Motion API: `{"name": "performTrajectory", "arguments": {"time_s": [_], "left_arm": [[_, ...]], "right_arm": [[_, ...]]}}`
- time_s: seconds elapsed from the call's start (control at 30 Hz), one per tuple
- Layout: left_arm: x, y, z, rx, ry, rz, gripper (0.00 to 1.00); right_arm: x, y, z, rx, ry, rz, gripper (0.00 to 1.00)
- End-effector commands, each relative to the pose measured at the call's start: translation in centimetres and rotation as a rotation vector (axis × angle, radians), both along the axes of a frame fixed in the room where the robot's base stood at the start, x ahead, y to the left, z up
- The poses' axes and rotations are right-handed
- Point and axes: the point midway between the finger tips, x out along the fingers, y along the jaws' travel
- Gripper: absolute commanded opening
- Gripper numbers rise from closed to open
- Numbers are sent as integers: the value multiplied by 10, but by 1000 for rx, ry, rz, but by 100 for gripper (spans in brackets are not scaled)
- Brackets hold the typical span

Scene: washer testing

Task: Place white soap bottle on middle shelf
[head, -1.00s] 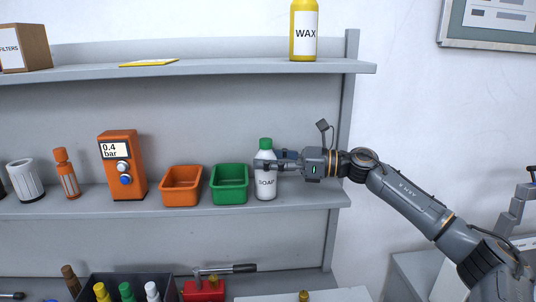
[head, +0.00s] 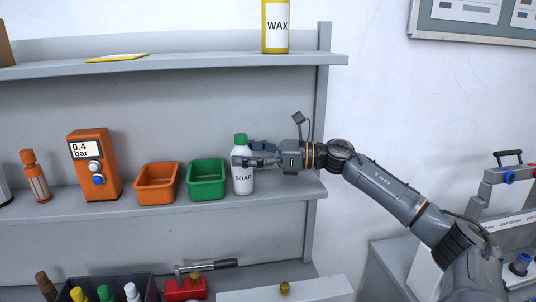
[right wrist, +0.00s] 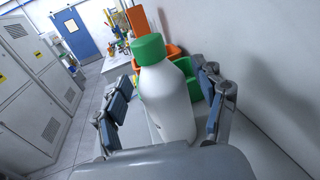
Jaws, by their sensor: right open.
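The white soap bottle (head: 243,178) with a green cap stands upright on the middle shelf (head: 285,190), right of the green bin. My right gripper (head: 254,154) reaches in from the right, with its fingers around the bottle's upper body. In the right wrist view the white soap bottle (right wrist: 168,98) stands between the two spread fingers of the right gripper (right wrist: 160,105). The fingers show gaps to the bottle. My left gripper is out of view.
A green bin (head: 206,190), an orange bin (head: 156,196) and an orange gauge box (head: 94,160) stand left of the bottle. The upper shelf (head: 200,68) holds a yellow wax bottle (head: 275,28). Shelf room right of the bottle is free.

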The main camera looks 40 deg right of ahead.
Motion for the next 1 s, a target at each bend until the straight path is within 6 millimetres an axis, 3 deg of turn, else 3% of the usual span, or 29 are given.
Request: {"name": "performTrajectory", "arguments": {"time_s": [0.1,0.5,1.0], "left_arm": [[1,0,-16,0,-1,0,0],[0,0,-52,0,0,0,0],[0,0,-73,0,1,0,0]], "right_arm": [[-10,-10,-9,-2,5,-2,70],[-45,-42,-7,0,1,1,70],[-83,-78,-2,-1,1,1,70]]}}
